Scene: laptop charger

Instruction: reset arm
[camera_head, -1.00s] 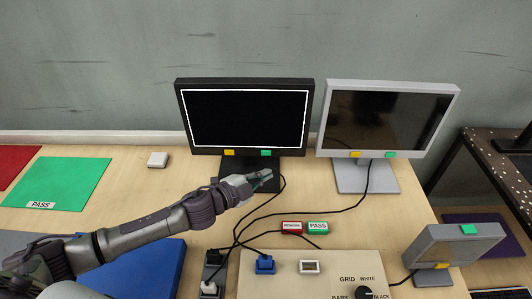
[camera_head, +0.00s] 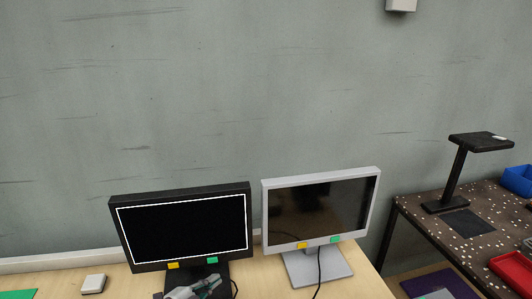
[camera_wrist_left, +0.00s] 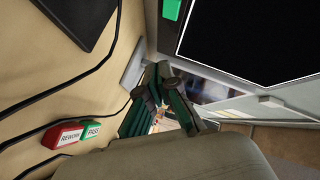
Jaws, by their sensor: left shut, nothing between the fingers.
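My left gripper (camera_head: 208,285) shows at the bottom edge of the head view, in front of the base of the black monitor (camera_head: 181,229). In the left wrist view its dark and green fingers (camera_wrist_left: 166,84) come together at the tips, shut with nothing between them. Most of my left arm is below the head view. My right gripper is in neither view.
A grey monitor (camera_head: 322,210) stands right of the black one, with a black cable running down. A white box (camera_head: 94,283) lies at the left. In the wrist view, red REWORK (camera_wrist_left: 63,137) and green PASS (camera_wrist_left: 91,132) blocks lie near cables.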

